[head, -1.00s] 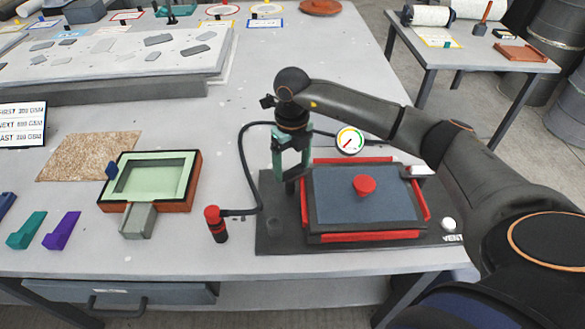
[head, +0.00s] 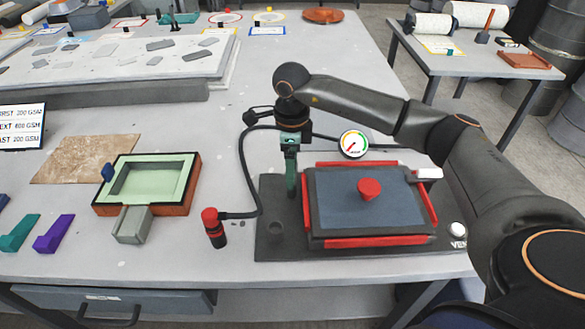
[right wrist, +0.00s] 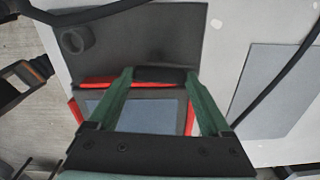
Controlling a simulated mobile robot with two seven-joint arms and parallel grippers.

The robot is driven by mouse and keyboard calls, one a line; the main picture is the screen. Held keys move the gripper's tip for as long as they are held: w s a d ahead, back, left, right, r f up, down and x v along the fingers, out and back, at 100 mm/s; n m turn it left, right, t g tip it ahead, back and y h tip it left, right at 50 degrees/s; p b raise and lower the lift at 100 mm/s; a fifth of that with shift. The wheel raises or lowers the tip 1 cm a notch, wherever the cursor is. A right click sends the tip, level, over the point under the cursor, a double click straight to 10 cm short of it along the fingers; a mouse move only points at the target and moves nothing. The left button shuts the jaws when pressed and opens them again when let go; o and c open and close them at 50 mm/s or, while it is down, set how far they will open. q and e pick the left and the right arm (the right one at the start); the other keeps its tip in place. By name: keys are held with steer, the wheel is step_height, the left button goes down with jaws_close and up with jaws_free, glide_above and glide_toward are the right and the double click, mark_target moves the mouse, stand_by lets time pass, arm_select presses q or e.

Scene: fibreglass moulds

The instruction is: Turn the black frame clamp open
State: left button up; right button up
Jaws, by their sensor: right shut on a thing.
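The black frame clamp (right wrist: 160,74) is a dark bar at the edge of the red-edged frame (head: 317,226) on a black base plate. In the right wrist view it lies between the fingertips. In the head view the gripper hides most of it. My right gripper (head: 291,185) points down at the frame's left side, its green fingers lined up one behind the other. It is shut on the clamp. A white piece (head: 428,174) sits at the frame's right back corner. My left gripper does not show in the head view.
A red knob (head: 369,189) stands on the blue-grey panel. A gauge (head: 354,143) is behind the frame. A red-capped fitting (head: 212,226) with a black hose stands left. A green mould (head: 150,178) is further left.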

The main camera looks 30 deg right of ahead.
steer(key=shift+r+n, duration=0.1)
steer(key=shift+n, duration=0.5)
steer(key=shift+w, duration=0.1)
steer(key=o, duration=1.2)
steer(key=shift+c, duration=0.2)
step_height(320, 180, up, 12)
steer(key=shift+r+b, duration=0.25)
steer(key=shift+b, duration=0.05)
